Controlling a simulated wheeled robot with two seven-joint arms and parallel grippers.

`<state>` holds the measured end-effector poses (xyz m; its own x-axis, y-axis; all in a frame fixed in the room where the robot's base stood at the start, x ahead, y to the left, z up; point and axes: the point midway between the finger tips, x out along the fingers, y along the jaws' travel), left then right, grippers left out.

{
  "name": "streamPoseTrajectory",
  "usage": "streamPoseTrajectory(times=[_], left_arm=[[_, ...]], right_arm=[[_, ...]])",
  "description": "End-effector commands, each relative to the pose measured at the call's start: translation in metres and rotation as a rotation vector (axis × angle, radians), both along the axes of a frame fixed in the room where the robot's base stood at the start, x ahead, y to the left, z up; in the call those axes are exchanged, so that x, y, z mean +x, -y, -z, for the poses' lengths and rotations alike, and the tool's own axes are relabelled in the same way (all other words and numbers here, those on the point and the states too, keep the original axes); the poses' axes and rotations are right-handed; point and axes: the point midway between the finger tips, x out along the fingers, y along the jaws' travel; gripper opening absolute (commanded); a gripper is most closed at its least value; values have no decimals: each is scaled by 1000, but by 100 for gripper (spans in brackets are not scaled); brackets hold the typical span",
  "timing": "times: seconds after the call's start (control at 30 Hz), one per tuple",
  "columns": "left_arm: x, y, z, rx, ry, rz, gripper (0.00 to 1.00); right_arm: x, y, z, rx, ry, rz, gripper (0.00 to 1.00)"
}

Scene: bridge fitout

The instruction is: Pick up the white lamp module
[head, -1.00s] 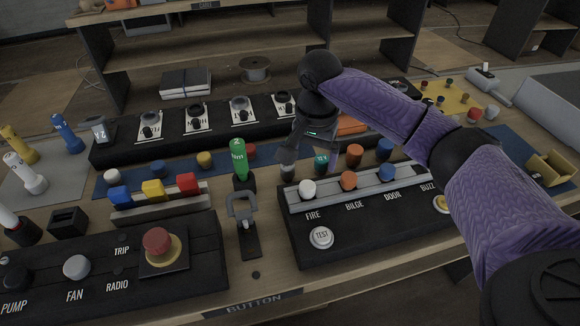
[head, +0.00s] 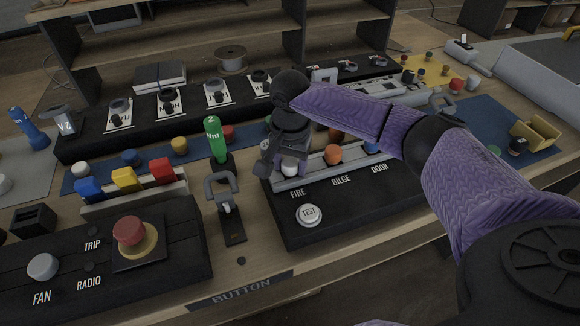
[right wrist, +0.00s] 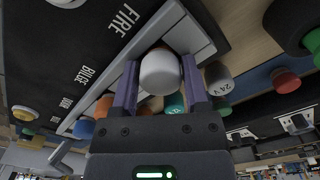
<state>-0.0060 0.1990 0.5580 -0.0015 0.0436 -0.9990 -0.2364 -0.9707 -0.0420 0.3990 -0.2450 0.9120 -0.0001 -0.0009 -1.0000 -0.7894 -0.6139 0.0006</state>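The white lamp module (head: 290,167) stands above the FIRE label, in the rail of the black panel. My right gripper (head: 283,165) is over it from above, and the hand partly hides it in the head view. In the right wrist view the white lamp (right wrist: 160,73) sits between the two purple fingers of my right gripper (right wrist: 160,85). The fingers look very near its sides; I cannot tell whether they press on it. The lamp looks seated in the rail. My left gripper is not in view.
An orange lamp (head: 333,154) stands beside it in the same rail. Colored caps lie on the blue mat (head: 505,130) behind. A TEST button (head: 309,215) is in front.

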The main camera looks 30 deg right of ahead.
Motion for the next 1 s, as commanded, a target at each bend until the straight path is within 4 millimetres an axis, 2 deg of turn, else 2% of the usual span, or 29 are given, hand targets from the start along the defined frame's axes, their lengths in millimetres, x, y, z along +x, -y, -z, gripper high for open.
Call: streamPoseTrajectory(times=[0.03,0.2,0.27,0.73,0.83,1.0], left_arm=[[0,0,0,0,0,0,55],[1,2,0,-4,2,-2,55],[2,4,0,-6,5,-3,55],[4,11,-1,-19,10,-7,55],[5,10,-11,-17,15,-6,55],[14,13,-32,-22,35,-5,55]], right_arm=[[0,0,0,0,0,0,46],[0,0,0,0,0,0,10],[0,0,0,0,0,0,0],[0,0,-2,1,1,0,0],[1,0,-22,1,4,0,0],[1,0,-70,1,5,0,0]])
